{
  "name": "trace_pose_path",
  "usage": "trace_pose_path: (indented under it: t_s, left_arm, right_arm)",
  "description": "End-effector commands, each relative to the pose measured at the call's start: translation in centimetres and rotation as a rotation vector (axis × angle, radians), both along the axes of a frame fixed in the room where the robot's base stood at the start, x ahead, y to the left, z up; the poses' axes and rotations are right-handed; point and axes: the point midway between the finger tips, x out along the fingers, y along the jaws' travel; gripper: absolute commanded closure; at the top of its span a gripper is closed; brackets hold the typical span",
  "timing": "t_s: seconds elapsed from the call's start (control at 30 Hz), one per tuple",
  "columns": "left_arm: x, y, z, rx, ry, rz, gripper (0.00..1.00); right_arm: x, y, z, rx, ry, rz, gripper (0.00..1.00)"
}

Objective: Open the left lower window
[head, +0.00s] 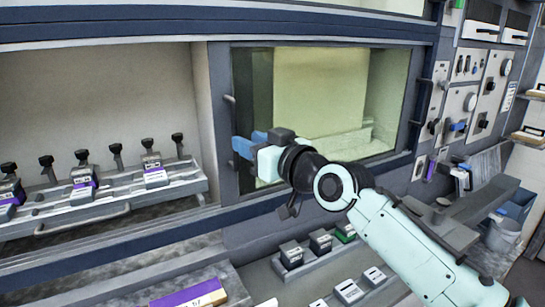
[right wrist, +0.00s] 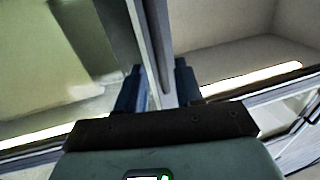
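The left lower window is a glass pane (head: 315,90) in a dark frame. It stands at the right part of the front, and the bay to its left is uncovered. A slim vertical handle (head: 231,99) is on the pane's left frame edge; its lower part is hidden behind my gripper. My right gripper (head: 247,143) reaches in from the right across the pane to that edge. In the right wrist view its blue fingers (right wrist: 157,88) lie on both sides of the grey upright handle (right wrist: 162,50), close against it. My left gripper is not in view.
A rack (head: 120,195) with several black-topped clamps stands in the uncovered bay. Below the window, a bench holds labelled blocks (head: 292,254) and a purple box (head: 190,295). A control panel (head: 475,95) and a grey bucket (head: 502,235) are at the right.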

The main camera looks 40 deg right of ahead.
Motion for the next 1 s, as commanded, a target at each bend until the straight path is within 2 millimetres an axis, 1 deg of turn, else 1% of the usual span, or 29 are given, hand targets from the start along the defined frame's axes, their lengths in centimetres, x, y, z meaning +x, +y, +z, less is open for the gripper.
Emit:
trace_pose_path:
  t_s: [0.03,0.2,0.3,0.4,0.57,1.0]
  left_arm:
    - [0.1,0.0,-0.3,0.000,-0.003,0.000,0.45]
    - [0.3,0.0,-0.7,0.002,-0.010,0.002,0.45]
    - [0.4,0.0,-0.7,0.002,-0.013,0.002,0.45]
    - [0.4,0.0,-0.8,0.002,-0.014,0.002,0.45]
    - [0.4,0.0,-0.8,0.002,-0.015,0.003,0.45]
    - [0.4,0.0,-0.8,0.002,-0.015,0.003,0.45]
  right_arm:
    - [-1.4,0.0,0.0,0.000,-0.004,-0.001,0.64]
    - [-4.7,0.3,0.0,0.000,-0.003,-0.001,0.64]
    - [-6.0,0.3,0.0,0.000,-0.002,-0.001,0.64]
    - [-6.8,0.4,0.0,0.000,-0.001,-0.001,0.64]
    - [-7.2,0.4,0.0,0.000,0.000,0.000,0.64]
    - [-7.2,0.4,0.0,0.000,-0.001,-0.001,0.64]
